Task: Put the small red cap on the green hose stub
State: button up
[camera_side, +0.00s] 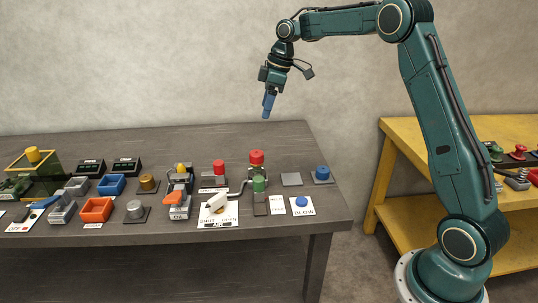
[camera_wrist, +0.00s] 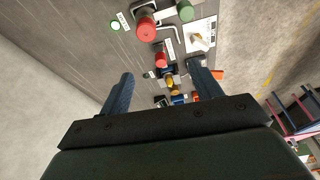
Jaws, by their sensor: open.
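Two red caps show in the side view. The smaller red cap (camera_side: 219,167) stands upright on a grey block on the table, left of a larger red cap (camera_side: 257,157) on a dark holder. The green hose stub (camera_side: 259,184) stands upright just in front of the larger one, with its top bare. In the wrist view are the larger red cap (camera_wrist: 146,29), the smaller red cap (camera_wrist: 160,60) and the green stub (camera_wrist: 186,11). My gripper (camera_side: 268,106) hangs high above the table, well clear of them. Its blue fingers are apart and empty in the wrist view (camera_wrist: 160,70).
A white lever (camera_side: 215,203) on an AIR plate stands front left of the stub. A blue button (camera_side: 301,201) marked BLOW and a blue cap (camera_side: 322,171) lie right. Orange (camera_side: 96,210) and blue (camera_side: 112,185) trays stand left. A yellow bench (camera_side: 410,145) is beyond the table's right edge.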

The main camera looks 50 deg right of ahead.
jog(key=s+a+r+m+t+h, duration=0.1)
jog(key=s+a+r+m, duration=0.1)
jog(key=s+a+r, duration=0.45)
jog(key=s+a+r+m, duration=0.2)
jog(key=s+a+r, duration=0.15)
jog(key=s, duration=0.65)
jog(key=s+a+f+m+t, duration=0.1)
jog(key=s+f+m, duration=0.1)
jog(key=s, duration=0.8)
jog(key=s+a+f+m+t+h, duration=0.1)
jog(key=s+a+f+m, duration=0.1)
jog(key=s, duration=0.8)
jog(key=shift+f, duration=0.9)
